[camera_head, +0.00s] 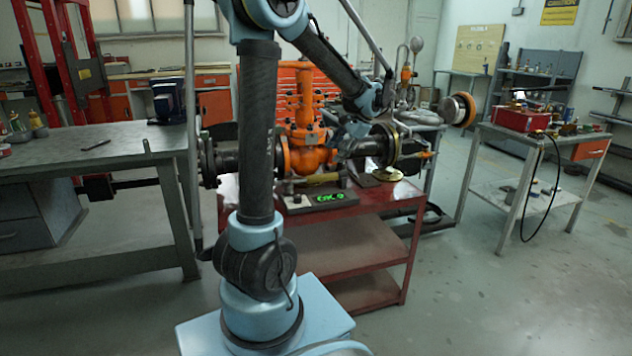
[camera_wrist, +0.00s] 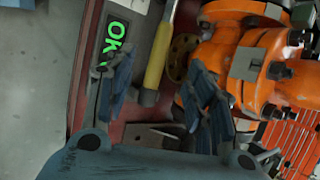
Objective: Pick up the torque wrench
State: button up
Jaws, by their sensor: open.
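A tool with a yellow shaft and a dark end, which looks like the torque wrench (camera_wrist: 158,58), lies on the red cart beside a display box. It shows in the head view as a short yellow bar (camera_head: 318,180) in front of the orange valve. My gripper (camera_wrist: 163,88) is open, its blue fingers spread to either side of the tool's dark end in the wrist view. The fingers appear apart from it; their height above it is unclear. In the head view my gripper (camera_head: 352,136) is partly hidden against the valve and pipe.
The orange gate valve (camera_head: 308,130) stands close behind the tool; its body (camera_wrist: 265,62) is right of my fingers in the wrist view. The display box (camera_head: 330,198) has a lit green readout. The red cart (camera_head: 370,203) carries these. A grey workbench (camera_head: 110,148) is at left.

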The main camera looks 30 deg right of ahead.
jog(key=d, duration=0.2)
send_near(321, 175)
jog(key=shift+m, duration=0.3)
jog(key=x, duration=0.6)
jog(key=shift+s+f, duration=0.15)
jog(key=shift+f, duration=0.2)
jog(key=shift+w+x, duration=0.25)
jog(key=shift+x, duration=2.45)
jog(key=shift+a+r, duration=0.15)
jog(key=shift+r, duration=0.1)
jog(key=shift+c, duration=0.6)
grip_shut()
